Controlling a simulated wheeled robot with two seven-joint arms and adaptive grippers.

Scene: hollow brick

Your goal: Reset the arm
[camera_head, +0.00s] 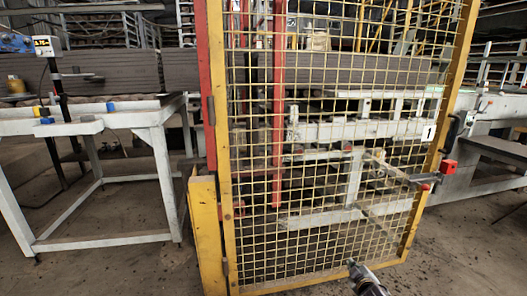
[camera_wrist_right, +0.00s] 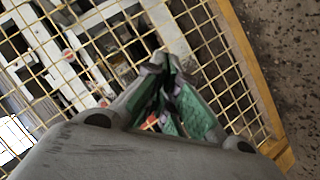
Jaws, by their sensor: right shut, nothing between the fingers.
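My right gripper (camera_head: 352,264) shows at the bottom of the head view, right of centre, in front of the lower part of a yellow mesh gate. In the right wrist view my right gripper (camera_wrist_right: 165,62) has its fingertips together, with nothing held between them. The mesh gate (camera_wrist_right: 228,75) lies beyond the fingertips there; I cannot tell the exact gap. My left gripper is not in view.
The yellow-framed mesh gate (camera_head: 232,200) fills the middle, with a red post (camera_head: 206,100) on its left. A red-and-black latch (camera_head: 447,167) sits at its right edge. A white metal table (camera_head: 100,125) stands left. Bare floor (camera_head: 120,268) is free at front left.

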